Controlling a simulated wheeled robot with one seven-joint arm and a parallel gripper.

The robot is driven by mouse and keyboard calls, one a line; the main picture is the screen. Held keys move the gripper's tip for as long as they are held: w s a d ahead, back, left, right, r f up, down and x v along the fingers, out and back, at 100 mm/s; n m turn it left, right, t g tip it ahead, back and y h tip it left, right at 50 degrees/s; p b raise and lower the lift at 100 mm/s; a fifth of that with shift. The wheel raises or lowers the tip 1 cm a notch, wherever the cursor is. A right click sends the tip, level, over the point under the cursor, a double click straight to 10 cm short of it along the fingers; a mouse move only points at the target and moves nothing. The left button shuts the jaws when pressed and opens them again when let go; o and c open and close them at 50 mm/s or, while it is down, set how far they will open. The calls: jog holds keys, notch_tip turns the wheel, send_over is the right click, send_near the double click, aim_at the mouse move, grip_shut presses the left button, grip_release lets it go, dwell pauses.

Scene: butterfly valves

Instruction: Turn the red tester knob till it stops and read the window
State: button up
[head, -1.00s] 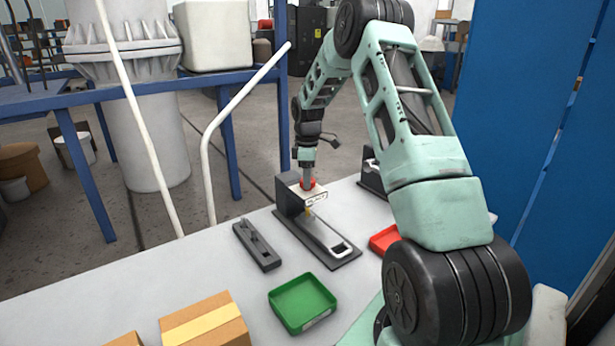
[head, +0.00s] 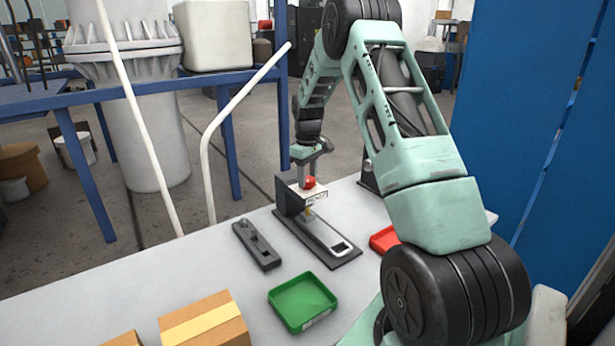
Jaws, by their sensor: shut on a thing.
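The red tester knob (head: 310,182) sits on top of the tester (head: 287,200), a dark grey block with a pale top plate and a long flat base. My gripper (head: 306,178) points straight down and is shut on the knob, covering part of it. A window-like opening with a light frame (head: 342,248) shows at the near end of the base. A small yellow part (head: 309,212) shows under the top plate. Any reading is too small to make out.
A grey slotted fixture (head: 257,245) lies left of the tester. A green tray (head: 303,301), a red tray (head: 384,240) and a cardboard box (head: 204,322) are on the pale table (head: 130,290). Another dark device (head: 368,178) stands behind, partly hidden by my arm.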

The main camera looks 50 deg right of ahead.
jog(key=m, duration=0.4)
jog(key=shift+m, duration=0.3)
jog(key=m, duration=0.3)
jog(key=shift+m, duration=0.3)
jog(key=m, duration=0.3)
jog(key=shift+m, duration=0.3)
jog(key=m, duration=0.3)
jog(key=shift+r+m+p, duration=0.1)
jog(key=shift+m+p, duration=0.2)
jog(key=shift+p, duration=0.05)
jog(key=m+p, duration=0.1)
jog(key=m, duration=0.5)
jog(key=m+p, duration=0.2)
jog(key=m, duration=0.4)
jog(key=shift+w+m, duration=0.1)
jog(key=shift+m, duration=0.3)
jog(key=o, duration=1)
jog(key=shift+c, duration=0.2)
